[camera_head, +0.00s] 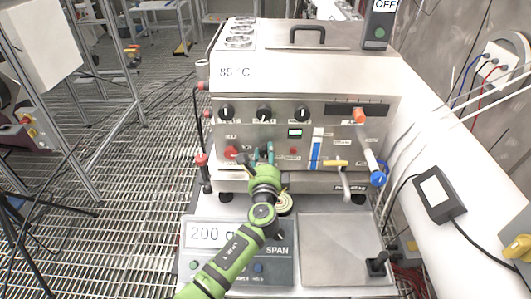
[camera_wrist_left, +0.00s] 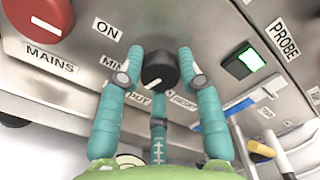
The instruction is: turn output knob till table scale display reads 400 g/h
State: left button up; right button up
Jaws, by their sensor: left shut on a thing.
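The table scale (camera_head: 238,264) stands in front of the steel machine. Its display (camera_head: 207,234) reads 200 g, with the rest of the unit hidden by my left arm. My left gripper (camera_head: 264,153) reaches up to the machine's lower front panel. In the left wrist view its teal fingers (camera_wrist_left: 158,72) are closed around a black knob (camera_wrist_left: 160,70) with a white pointer mark. Labels beside the knob are partly covered by the fingers; one starts with MIN. My right gripper is not in view.
A red mains knob (camera_wrist_left: 38,16) is left of the held knob, and a lit green switch (camera_wrist_left: 243,63) is to its right. Three black knobs (camera_head: 264,113) line the upper panel. A yellow-handled valve (camera_head: 336,163) and a blue cap (camera_head: 378,179) are at right.

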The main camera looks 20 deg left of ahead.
pick_arm(q)
jog(key=shift+d+r+m+p, duration=0.15)
jog(key=shift+m+p, duration=0.15)
jog(key=shift+m, duration=0.9)
jog(key=o, duration=1.1)
jog(key=shift+o, duration=0.2)
jog(key=shift+s+f, duration=0.1)
jog(key=shift+f, duration=0.1)
jog(key=shift+s, duration=0.35)
jog(key=v, duration=1.1)
jog(key=shift+d+r, duration=0.1)
jog(key=shift+d, duration=0.05)
